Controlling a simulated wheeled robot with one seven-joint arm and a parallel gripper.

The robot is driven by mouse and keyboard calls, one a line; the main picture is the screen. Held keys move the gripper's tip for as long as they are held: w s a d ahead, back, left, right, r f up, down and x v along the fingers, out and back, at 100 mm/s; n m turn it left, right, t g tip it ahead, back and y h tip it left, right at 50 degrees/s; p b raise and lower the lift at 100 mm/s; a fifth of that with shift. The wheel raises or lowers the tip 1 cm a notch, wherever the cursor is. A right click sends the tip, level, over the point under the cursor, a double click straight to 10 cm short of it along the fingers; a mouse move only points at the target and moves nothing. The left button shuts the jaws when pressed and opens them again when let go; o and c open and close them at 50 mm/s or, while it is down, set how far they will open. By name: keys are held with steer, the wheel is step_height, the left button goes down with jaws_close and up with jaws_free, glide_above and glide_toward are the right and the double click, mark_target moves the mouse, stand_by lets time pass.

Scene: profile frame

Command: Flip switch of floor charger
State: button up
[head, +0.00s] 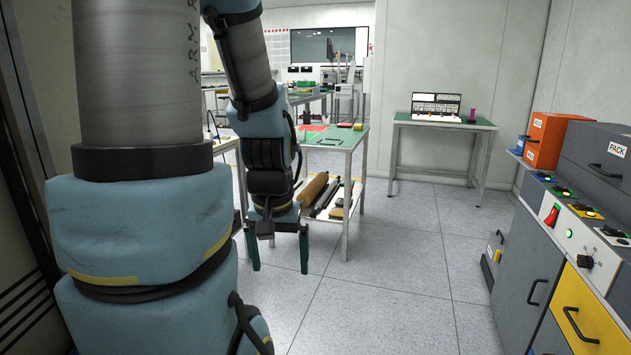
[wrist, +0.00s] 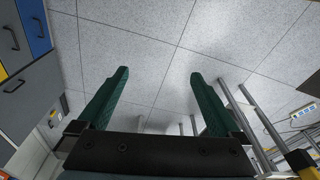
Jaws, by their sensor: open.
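My gripper (head: 279,265) hangs in the middle left of the head view, pointing down over the floor. Its two green fingers are wide apart with nothing between them. A red rocker switch (head: 552,214) sits on the cabinet's sloped panel. My gripper is well left of both.
A grey cabinet (head: 527,262) with a yellow drawer (head: 585,310) lines the right side. A green-topped table (head: 335,137) with a loaded lower shelf stands just behind my gripper. Another table (head: 445,122) is at the back wall. The middle floor (head: 400,270) is clear.

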step_height(320, 180, up, 5)
steer(key=p, duration=0.2)
steer(key=shift+f+p, duration=0.1)
steer(key=shift+p, duration=0.3)
